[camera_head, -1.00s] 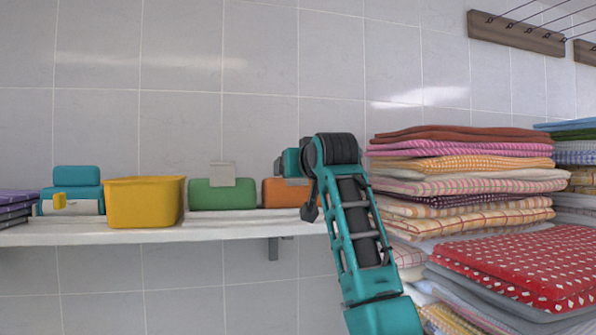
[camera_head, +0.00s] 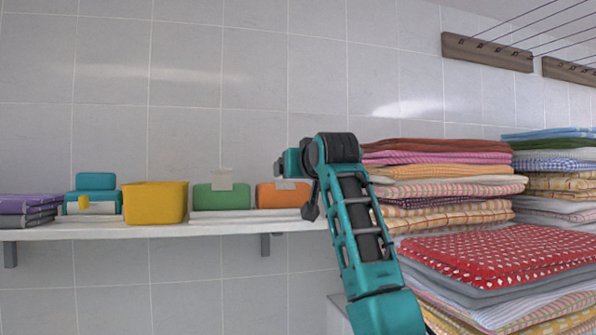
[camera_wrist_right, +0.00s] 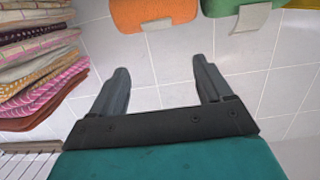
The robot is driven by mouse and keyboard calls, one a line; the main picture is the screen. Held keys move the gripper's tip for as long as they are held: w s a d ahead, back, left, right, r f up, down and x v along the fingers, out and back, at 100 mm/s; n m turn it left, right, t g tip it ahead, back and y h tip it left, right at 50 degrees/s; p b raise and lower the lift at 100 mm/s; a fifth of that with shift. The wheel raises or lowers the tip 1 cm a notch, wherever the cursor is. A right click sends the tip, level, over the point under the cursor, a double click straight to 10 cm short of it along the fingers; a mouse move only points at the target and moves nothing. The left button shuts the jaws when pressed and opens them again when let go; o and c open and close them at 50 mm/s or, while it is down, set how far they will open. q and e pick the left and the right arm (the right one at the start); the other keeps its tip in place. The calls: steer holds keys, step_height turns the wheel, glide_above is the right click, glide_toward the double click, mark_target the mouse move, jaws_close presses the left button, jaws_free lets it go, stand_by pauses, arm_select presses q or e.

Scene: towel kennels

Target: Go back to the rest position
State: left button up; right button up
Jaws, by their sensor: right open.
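My right arm rises from the bottom of the head view, with its wrist (camera_head: 335,149) bent in front of the shelf's right end. The right gripper's jaws are mostly hidden behind the wrist there. In the right wrist view the right gripper (camera_wrist_right: 160,70) is open, with two dark fingers apart and nothing between them. Beyond the fingers are the wall tiles, with an orange box (camera_wrist_right: 150,12) and a green box (camera_wrist_right: 238,18) at the top edge. My left gripper is in neither view.
A white shelf (camera_head: 100,231) holds purple folded cloths (camera_head: 28,205), a teal container (camera_head: 95,182), a yellow bin (camera_head: 155,203), the green box (camera_head: 220,197) and the orange box (camera_head: 278,195). Tall towel stacks (camera_head: 445,190) stand right of my arm. A wooden drying rack (camera_head: 487,52) hangs above.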

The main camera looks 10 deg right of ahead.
steer(key=shift+w+f, duration=0.1)
stand_by(0.3)
steer(key=s+d+f+g, duration=0.15)
steer(key=s+f, duration=0.25)
steer(key=f, duration=0.9)
steer(key=s+d+f+g, duration=0.1)
steer(key=s+f+g, duration=0.15)
steer(key=f, duration=0.95)
steer(key=s+d+f+g, duration=0.2)
steer(key=s+f, duration=0.3)
steer(key=f, duration=0.8)
steer(key=s+f+n+g, duration=0.15)
steer(key=s+f, duration=0.45)
steer(key=s, duration=0.6)
steer(key=s+f+g, duration=0.3)
steer(key=s+f, duration=0.2)
steer(key=s, duration=0.7)
steer(key=s+f+g, duration=0.3)
steer(key=s+f, duration=0.3)
steer(key=s, duration=0.6)
steer(key=w+a+f+t+y, duration=0.1)
steer(key=w+a+f+t, duration=0.2)
steer(key=w+f+t, duration=0.4)
steer(key=shift+a+f+n+t, duration=0.15)
steer(key=shift+f+n+t, duration=0.2)
steer(key=shift+f, duration=0.6)
steer(key=shift+w, duration=0.1)
